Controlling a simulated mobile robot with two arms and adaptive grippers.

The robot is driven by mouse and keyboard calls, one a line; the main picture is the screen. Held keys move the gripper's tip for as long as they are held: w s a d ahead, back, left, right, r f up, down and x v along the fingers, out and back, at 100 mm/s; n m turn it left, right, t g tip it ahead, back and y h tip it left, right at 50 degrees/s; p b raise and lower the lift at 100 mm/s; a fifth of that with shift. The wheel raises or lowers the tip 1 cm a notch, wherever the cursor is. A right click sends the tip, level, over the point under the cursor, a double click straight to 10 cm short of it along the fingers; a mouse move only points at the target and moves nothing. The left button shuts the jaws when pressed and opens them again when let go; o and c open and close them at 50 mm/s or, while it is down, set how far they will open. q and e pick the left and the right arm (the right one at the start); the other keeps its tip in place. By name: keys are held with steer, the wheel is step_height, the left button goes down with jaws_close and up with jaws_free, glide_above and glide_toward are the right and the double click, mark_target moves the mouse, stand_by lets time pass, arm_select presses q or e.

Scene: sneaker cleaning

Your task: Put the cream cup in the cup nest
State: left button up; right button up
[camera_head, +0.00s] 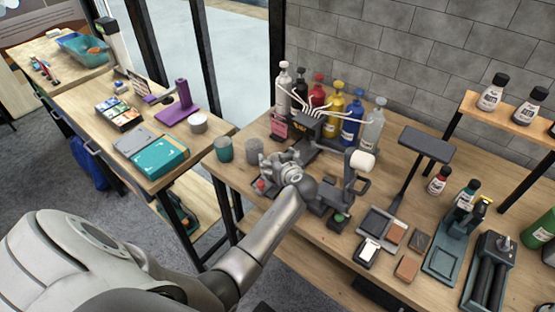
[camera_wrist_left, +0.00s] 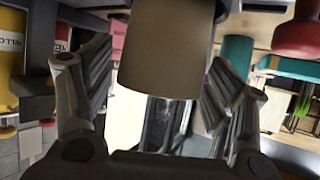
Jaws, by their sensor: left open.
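A plain tan cylinder, which I take for the cream cup (camera_wrist_left: 168,45), stands between the fingers of my left gripper (camera_wrist_left: 158,68) in the left wrist view. The fingers are spread, one on each side of the cup; whether either touches it I cannot tell. In the head view my left arm reaches over the table, and its wrist hides much of the work area there. I cannot make out the cup surely in the head view. I cannot pick out the cup nest with certainty in either view. My right gripper is out of view.
A teal cup (camera_head: 223,149) and a grey cup (camera_head: 254,150) stand left of my wrist. Several pump bottles, including a yellow one (camera_head: 333,110), stand behind it. A dark lamp-like stand (camera_head: 426,145) rises to the right. Small trays and blocks crowd the front right.

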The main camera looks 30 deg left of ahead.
arm_select(q)
steer(key=p+v, duration=0.4)
steer(key=v, duration=0.8)
